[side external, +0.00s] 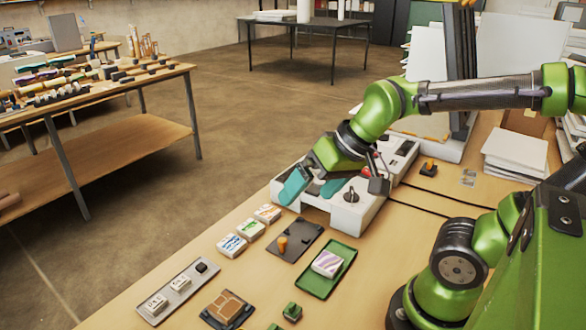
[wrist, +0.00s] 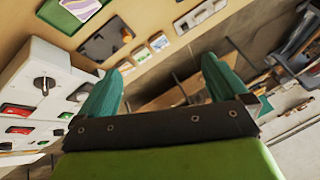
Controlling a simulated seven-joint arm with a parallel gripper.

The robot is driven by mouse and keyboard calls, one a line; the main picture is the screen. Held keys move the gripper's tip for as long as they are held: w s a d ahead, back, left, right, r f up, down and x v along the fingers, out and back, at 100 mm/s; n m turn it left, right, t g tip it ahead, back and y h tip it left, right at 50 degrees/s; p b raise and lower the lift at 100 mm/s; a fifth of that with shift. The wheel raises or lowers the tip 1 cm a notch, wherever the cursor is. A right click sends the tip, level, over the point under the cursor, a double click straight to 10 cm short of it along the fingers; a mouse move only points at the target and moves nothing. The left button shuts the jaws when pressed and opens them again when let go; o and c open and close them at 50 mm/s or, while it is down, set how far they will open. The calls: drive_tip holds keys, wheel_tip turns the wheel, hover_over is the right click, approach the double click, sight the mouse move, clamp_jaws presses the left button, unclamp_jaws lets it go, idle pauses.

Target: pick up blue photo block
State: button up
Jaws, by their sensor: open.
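The blue photo block (side external: 231,245) is a small white block with blue marks on top. It lies on the wooden table at the near-left end of a row of three, beside a green-marked block (side external: 251,230) and an orange-marked block (side external: 267,213). In the wrist view the blue one appears to be the small block (wrist: 159,42) beyond my fingertips, though its marks are hard to read. My gripper (side external: 311,187) has teal fingers and is open and empty, over the front of the white laminator, apart from the blocks. Its spread fingers also show in the wrist view (wrist: 165,68).
The white laminator (side external: 352,213) with knob and switches stands close to my gripper. A dark plate with an orange peg (side external: 302,246), a green tray (side external: 318,285) bearing a purple-striped block, and a grey strip (side external: 166,303) with small blocks lie around the row. The table edge runs beside the blocks.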

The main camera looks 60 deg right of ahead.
drive_tip(key=shift+s+r+t, duration=0.1)
drive_tip(key=shift+s+t, duration=0.2)
drive_tip(key=shift+s, duration=0.45)
drive_tip(key=shift+s+d+r, duration=0.1)
drive_tip(key=shift+s+r, duration=0.15)
drive_tip(key=shift+c, duration=0.3)
drive_tip(key=shift+r+t, duration=0.3)
drive_tip(key=shift+c, duration=1.3)
drive_tip(key=c, duration=0.3)
drive_tip(key=shift+c, duration=0.2)
drive_tip(key=n+g+h, duration=0.2)
drive_tip(key=n+g, duration=0.2)
drive_tip(key=g, duration=0.2)
approach(231, 242)
drive_tip(key=shift+t, duration=0.3)
drive_tip(key=f, duration=0.8)
drive_tip(key=shift+w+f, duration=0.2)
drive_tip(key=shift+w, duration=0.1)
